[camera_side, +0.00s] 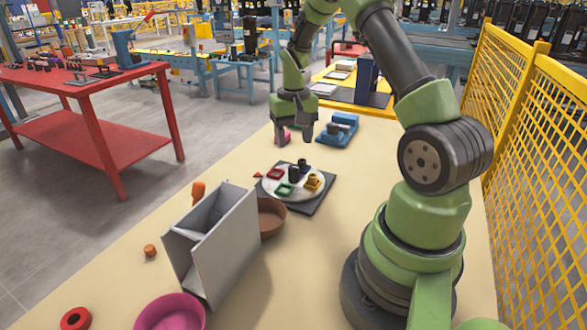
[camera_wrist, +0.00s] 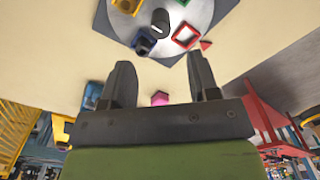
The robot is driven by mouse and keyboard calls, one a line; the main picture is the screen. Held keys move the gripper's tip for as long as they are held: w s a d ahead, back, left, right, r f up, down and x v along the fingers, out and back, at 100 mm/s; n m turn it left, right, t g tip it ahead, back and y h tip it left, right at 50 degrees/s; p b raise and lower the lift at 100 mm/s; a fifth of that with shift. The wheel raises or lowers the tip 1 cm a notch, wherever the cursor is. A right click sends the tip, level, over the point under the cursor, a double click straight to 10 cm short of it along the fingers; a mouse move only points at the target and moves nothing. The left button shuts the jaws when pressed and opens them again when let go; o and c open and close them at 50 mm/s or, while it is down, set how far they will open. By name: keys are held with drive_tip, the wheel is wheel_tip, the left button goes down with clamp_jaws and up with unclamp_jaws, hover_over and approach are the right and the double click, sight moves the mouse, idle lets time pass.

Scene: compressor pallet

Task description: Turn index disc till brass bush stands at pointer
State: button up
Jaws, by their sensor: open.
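The pale round index disc (camera_side: 300,192) lies on a dark square base. It carries a red square frame (camera_side: 275,174), a green square frame (camera_side: 284,189), a dark blue piece (camera_side: 302,164) and a yellow-gold piece (camera_side: 313,183), probably the brass bush. A dark post (camera_side: 293,174) stands at its middle. The small red triangular pointer (camera_side: 258,175) is at the disc's left edge, nearest the red frame; the gold piece is on the opposite side. My gripper (camera_side: 295,141) is open and empty, above and beyond the disc. In the wrist view the disc (camera_wrist: 190,15) is partly cut off above my fingers (camera_wrist: 163,82).
A blue tray-like part (camera_side: 338,135) and a pink piece (camera_side: 284,138) lie near my gripper. A grey open box (camera_side: 225,250), brown bowl (camera_side: 269,217) and magenta bowl (camera_side: 172,314) stand nearer the camera. Yellow mesh fence (camera_side: 530,150) borders the right side.

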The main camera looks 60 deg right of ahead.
sight(294, 167)
wheel_tip(294, 167, down, 9)
drive_tip(key=shift+r, duration=0.1)
idle(0.3)
clamp_jaws()
